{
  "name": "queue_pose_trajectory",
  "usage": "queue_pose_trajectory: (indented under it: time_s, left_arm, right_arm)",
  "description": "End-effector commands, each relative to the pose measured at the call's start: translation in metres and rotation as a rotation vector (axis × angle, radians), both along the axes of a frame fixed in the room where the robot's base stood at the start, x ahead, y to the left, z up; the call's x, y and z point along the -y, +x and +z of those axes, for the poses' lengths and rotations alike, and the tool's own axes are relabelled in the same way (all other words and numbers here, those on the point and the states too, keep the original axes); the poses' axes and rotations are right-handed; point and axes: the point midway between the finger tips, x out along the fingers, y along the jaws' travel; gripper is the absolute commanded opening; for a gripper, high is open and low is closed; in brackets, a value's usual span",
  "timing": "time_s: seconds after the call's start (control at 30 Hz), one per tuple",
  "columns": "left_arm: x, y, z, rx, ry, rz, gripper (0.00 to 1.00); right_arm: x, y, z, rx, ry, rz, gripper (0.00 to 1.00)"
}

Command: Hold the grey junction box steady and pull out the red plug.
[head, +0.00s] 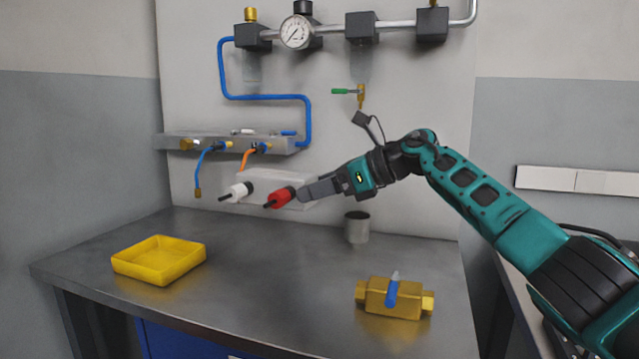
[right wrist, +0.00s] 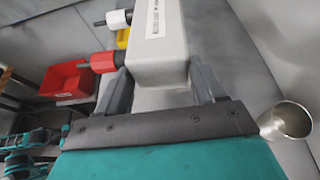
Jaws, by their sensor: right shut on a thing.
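The grey junction box (head: 278,177) sits at the back of the bench against the wall panel, with a white label in the right wrist view (right wrist: 160,45). The red plug (head: 280,197) sticks out of its front, and it also shows in the right wrist view (right wrist: 98,62). A white plug (head: 237,191) sits beside it to the left, also in the right wrist view (right wrist: 117,19). My right gripper (head: 310,190) is shut on the box, one finger on each side in the right wrist view (right wrist: 160,85). My left gripper is not in view.
A yellow tray (head: 158,268) stands at the bench's left. A brass valve with a blue handle (head: 392,297) lies front right. A metal cup (head: 357,227) stands near the gripper. A shelf with hoses (head: 225,145) is above. The front middle is clear.

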Motion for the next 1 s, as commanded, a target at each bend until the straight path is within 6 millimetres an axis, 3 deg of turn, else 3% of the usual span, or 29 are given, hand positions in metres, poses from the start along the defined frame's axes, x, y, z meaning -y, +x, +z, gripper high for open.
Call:
queue_pose_trajectory:
  time_s: [1.0]
  left_arm:
    - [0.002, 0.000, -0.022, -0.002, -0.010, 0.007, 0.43]
  right_arm:
    - [0.000, 0.000, -0.049, 0.003, 0.004, -0.001, 0.26]
